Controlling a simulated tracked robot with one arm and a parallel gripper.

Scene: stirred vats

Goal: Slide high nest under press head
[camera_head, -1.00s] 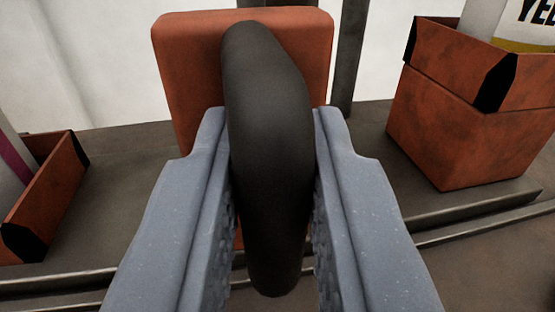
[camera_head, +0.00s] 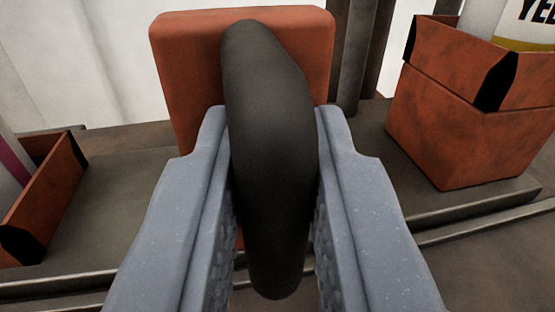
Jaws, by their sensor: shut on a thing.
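My gripper (camera_head: 271,115) is shut on a thick black handle (camera_head: 267,160), with one blue-grey finger on each side. The handle stands in front of an orange-red block (camera_head: 185,60), and its joint to the block is hidden. To the right stands a tall orange-red nest (camera_head: 450,145) with black corners, apart from my gripper. It holds a white container (camera_head: 520,30) with a yellow band and cut-off lettering. To the left is a lower orange-red nest (camera_head: 50,195), partly out of frame, with a white and magenta container (camera_head: 8,175) in it. No press head is identifiable in view.
A dark metal plate (camera_head: 120,215) lies under the nests. Rails (camera_head: 480,215) run along its front. A dark upright post (camera_head: 355,60) stands behind the block, before a pale wall (camera_head: 70,60).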

